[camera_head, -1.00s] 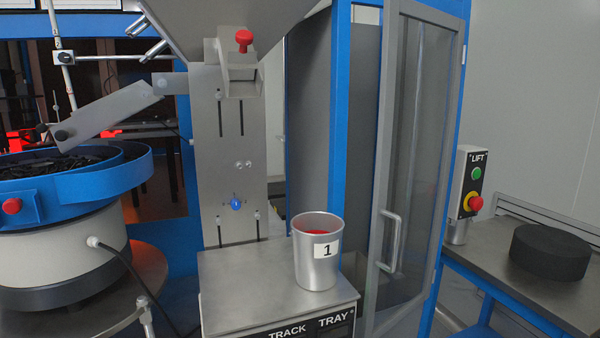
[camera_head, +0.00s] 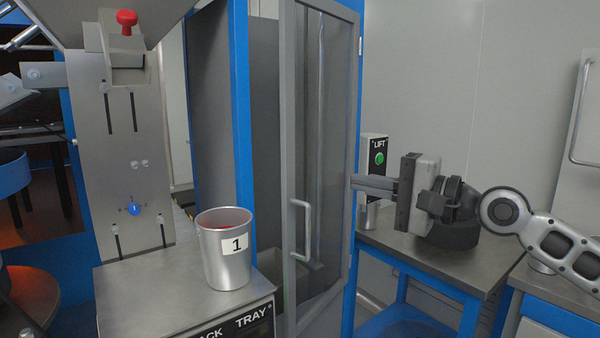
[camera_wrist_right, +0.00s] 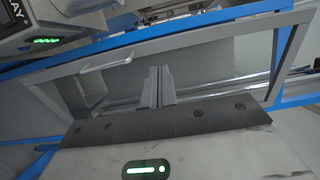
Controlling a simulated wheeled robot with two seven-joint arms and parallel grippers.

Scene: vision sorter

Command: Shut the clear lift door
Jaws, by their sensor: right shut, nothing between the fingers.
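The clear lift door (camera_head: 288,150) has a grey frame and a bar handle (camera_head: 307,230) near its left edge. It stands ajar, hinged on the right beside the blue post, with its handle side swung out towards me. My right gripper (camera_head: 356,183) is shut and empty, its fingers pointing left by the door's hinge side; I cannot tell if they touch it. In the right wrist view the shut fingers (camera_wrist_right: 158,72) show in front of the clear pane, with the handle (camera_wrist_right: 105,61) to the upper left. My left gripper is not in view.
A metal cup marked 1 (camera_head: 224,262) stands on the steel ledge left of the door. The LIFT box (camera_head: 374,150) with its green button is behind my right gripper.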

